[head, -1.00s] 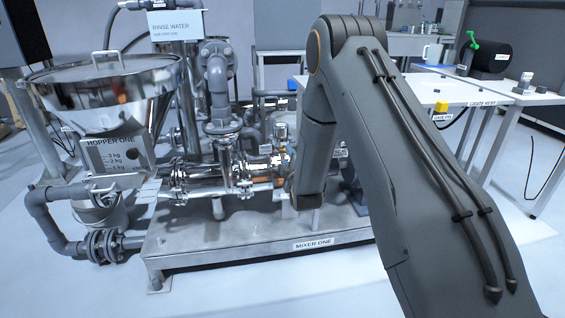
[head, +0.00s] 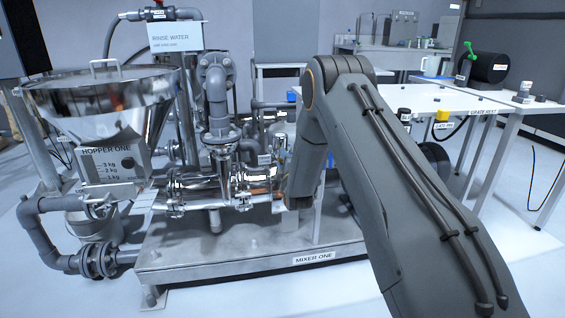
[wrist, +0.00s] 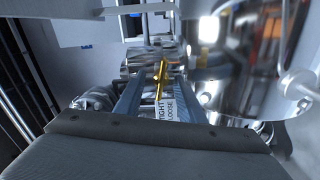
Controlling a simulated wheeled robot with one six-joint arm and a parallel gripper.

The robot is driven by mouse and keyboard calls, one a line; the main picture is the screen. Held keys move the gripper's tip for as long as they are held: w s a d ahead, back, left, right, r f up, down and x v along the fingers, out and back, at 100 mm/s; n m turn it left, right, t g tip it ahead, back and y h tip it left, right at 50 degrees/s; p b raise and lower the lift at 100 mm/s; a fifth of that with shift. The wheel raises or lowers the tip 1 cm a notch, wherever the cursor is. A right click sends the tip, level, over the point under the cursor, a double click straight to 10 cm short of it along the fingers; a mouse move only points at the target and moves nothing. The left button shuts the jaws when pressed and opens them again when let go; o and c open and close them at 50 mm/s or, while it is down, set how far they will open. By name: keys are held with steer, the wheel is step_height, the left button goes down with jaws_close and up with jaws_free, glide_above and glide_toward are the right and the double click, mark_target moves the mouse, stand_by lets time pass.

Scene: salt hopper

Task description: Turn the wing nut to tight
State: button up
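The brass wing nut (wrist: 158,84) shows in the wrist view, its long wings running nearly up and down the picture. A white label reading TIGHT and LOOSE (wrist: 167,109) is just below it. My gripper (wrist: 159,87) has its two blue-grey fingers apart, one on each side of the nut. A gap shows between the nut and the fingers, and I cannot tell whether they touch it anywhere. In the head view my arm's end reaches down to the pipework of mixer one (head: 250,262), and the fingers and nut are hidden there.
The steel hopper (head: 100,95) stands left in the head view. A white table (head: 440,98) with small items is behind my arm. The floor in front is clear.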

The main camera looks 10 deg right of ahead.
jaws_close()
